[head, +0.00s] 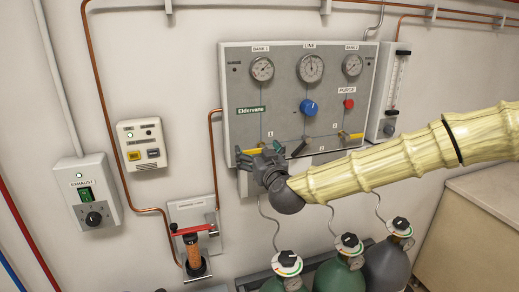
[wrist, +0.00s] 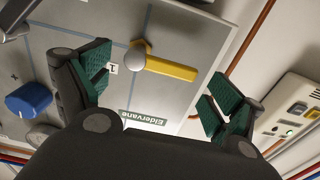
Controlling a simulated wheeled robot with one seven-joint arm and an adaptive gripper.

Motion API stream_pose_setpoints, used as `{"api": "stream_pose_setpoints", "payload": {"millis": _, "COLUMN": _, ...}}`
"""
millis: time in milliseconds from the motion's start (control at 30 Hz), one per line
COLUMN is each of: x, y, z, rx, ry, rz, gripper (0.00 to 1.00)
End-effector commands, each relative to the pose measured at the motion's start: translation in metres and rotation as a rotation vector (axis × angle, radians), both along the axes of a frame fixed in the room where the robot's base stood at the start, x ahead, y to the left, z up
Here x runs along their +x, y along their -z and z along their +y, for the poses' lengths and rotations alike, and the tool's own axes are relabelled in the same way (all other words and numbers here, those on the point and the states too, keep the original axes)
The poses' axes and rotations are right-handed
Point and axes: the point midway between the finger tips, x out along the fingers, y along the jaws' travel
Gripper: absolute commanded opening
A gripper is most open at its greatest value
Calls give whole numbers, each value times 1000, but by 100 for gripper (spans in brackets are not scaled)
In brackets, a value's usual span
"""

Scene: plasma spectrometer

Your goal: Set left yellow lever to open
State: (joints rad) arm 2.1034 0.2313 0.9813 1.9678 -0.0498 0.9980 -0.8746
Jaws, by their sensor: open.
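The left yellow lever (head: 248,151) is low on the left side of the grey gauge panel (head: 235,100); my gripper partly hides it in the head view. In the wrist view the lever (wrist: 168,68) shows whole, with a round grey pivot (wrist: 138,55) at one end. Its handle lies crosswise to the thin blue-grey line on the panel. My gripper (head: 260,160) is in front of the panel's lower left. In the wrist view my gripper (wrist: 155,85) is open, with green pads on either side of the lever and no visible contact.
A blue knob (head: 309,107), a dark lever (head: 301,147) and a right yellow lever (head: 350,137) are on the panel to the right. A copper pipe (head: 212,150) runs just left of it. Gas cylinders (head: 337,275) stand below. A switch box (head: 142,144) is farther left.

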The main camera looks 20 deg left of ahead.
Motion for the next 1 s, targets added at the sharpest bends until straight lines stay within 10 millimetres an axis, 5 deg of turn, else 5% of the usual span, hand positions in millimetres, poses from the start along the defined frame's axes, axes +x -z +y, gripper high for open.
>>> {"api": "stream_pose_setpoints", "payload": {"millis": 300, "x": 2, "y": 0, "z": 1, "rx": 0, "ry": 0, "rz": 0, "gripper": 93}}
{"api": "stream_pose_setpoints", "payload": {"millis": 667, "x": 2, "y": 0, "z": 1, "rx": 0, "ry": 0, "rz": 0, "gripper": 30}}
{"api": "stream_pose_setpoints", "payload": {"millis": 1000, "x": 6, "y": -1, "z": -15, "rx": 46, "ry": 20, "rz": 27, "gripper": 30}}
